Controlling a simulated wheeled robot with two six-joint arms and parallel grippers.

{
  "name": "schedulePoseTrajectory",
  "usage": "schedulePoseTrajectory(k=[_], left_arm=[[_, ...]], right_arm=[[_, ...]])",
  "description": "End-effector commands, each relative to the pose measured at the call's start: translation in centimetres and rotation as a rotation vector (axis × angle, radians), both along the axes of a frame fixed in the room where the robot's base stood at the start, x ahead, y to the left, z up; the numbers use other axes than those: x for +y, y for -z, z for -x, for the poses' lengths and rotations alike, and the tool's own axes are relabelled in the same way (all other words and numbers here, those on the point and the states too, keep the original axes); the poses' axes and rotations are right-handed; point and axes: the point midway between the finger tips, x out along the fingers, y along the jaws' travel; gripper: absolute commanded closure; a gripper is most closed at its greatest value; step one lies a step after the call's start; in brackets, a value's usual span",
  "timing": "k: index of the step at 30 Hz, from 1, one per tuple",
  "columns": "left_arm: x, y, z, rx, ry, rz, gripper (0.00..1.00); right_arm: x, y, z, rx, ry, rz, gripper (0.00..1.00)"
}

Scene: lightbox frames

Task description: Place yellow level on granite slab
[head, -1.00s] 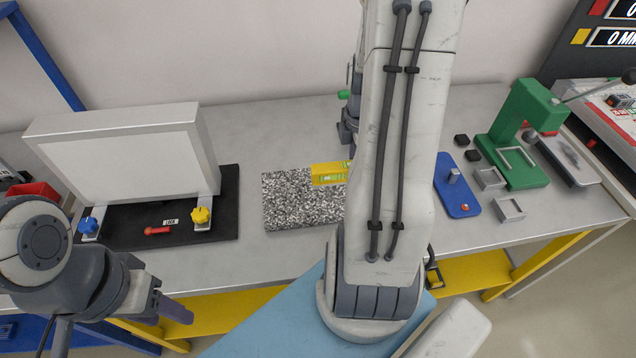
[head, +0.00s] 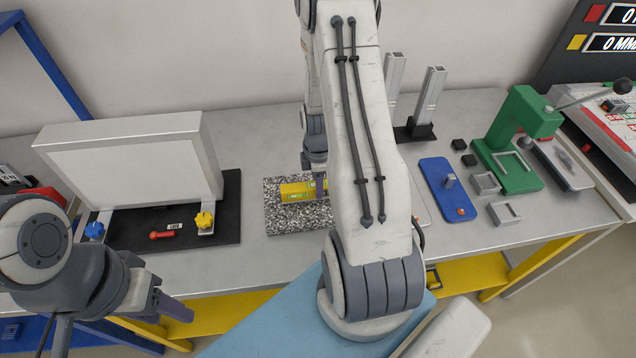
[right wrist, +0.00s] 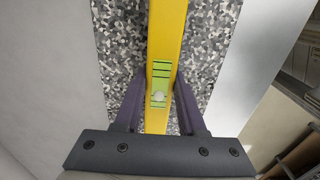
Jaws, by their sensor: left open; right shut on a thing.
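The yellow level (head: 296,191) has a green vial and is over the speckled granite slab (head: 284,222) in the head view. In the right wrist view the level (right wrist: 166,40) runs lengthwise between the fingers of my right gripper (right wrist: 158,105), with the slab (right wrist: 210,45) below it. My right gripper is shut on the level. I cannot tell whether the level touches the slab. My right arm hides the right end of the level and part of the slab in the head view. My left gripper (head: 178,310) is open and empty at the front left, off the table edge.
A lightbox panel (head: 130,168) on a black mat (head: 226,215) stands left of the slab. To the right are a blue plate (head: 436,180), a green press (head: 520,125) and small metal frames (head: 504,213). Bare table (head: 250,265) lies in front of the slab.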

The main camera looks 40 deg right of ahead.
Motion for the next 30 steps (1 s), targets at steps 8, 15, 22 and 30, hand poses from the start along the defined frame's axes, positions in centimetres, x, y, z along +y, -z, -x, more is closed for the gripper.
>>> schedulePoseTrajectory(k=[8, 15, 22, 30], left_arm=[[0.0, 0.3, 0.0, 0.000, 0.000, 0.000, 0.50], [0.0, 0.2, 0.0, 0.000, 0.000, 0.000, 0.50], [0.0, -0.1, 0.0, 0.000, 0.000, 0.000, 0.50], [0.0, 1.0, 0.0, 0.000, 0.000, 0.000, 0.50]], right_arm=[[0.0, 0.4, 0.0, 0.000, 0.000, 0.000, 0.57], [0.0, 0.3, 0.0, 0.001, 0.000, -0.001, 0.31], [0.0, -0.3, 0.0, -0.001, 0.000, 0.001, 0.31], [-0.1, -4.5, -0.1, -0.008, 0.000, 0.005, 0.31]])
